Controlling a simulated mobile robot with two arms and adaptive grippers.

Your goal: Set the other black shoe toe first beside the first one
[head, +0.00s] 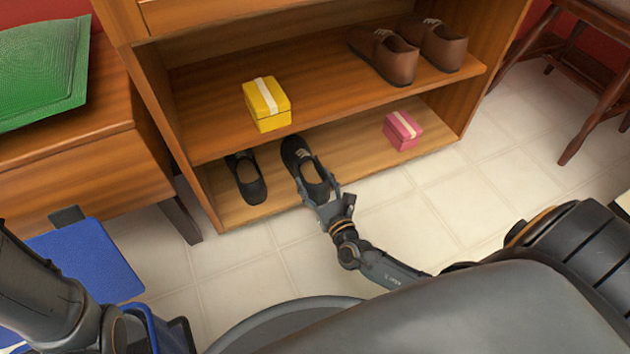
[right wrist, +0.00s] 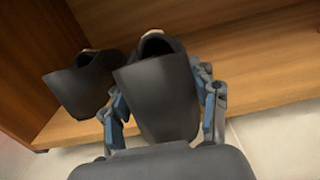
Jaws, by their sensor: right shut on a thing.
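My right gripper (head: 322,198) is shut on the heel end of a black shoe (head: 298,153), whose toe points into the lower shelf. The held shoe fills the middle of the right wrist view (right wrist: 160,95), between the two fingers. I cannot tell whether its sole touches the shelf. The first black shoe (head: 247,180) stands on the lower shelf, left of the held one, with a gap between them; its heel also shows in the right wrist view (right wrist: 82,88). My left arm shows at the lower left, but its gripper is not visible.
A pink box (head: 402,131) sits on the lower shelf (head: 350,165), right of the shoes. The upper shelf (head: 330,98) above holds a yellow box (head: 267,104) and brown shoes (head: 385,56). The cabinet's left side wall (head: 165,125) stands near the first shoe.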

